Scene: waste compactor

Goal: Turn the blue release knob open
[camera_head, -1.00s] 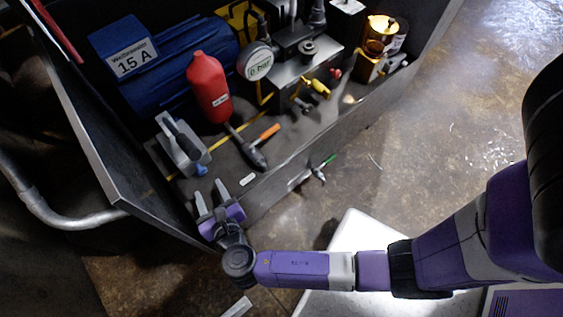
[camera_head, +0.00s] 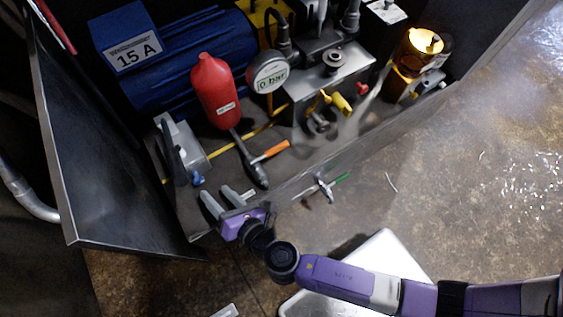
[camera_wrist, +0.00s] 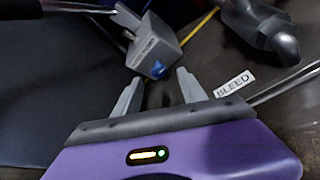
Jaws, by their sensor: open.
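The blue release knob (camera_head: 197,179) sits at the lower front end of a grey block (camera_head: 186,140) with a dark lever along its side. In the wrist view the blue knob (camera_wrist: 158,69) is on the block's near face, just beyond and between my fingertips. My gripper (camera_head: 225,196) is open and empty, with both grey fingers pointing toward the block. In the wrist view my gripper (camera_wrist: 158,92) also shows a clear gap between its fingers. The fingers are apart from the knob.
A BLEED label (camera_wrist: 234,83) lies right of my fingers. The open dark door panel (camera_head: 95,165) is close on the left. A green-handled valve (camera_head: 326,186) sticks out in front.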

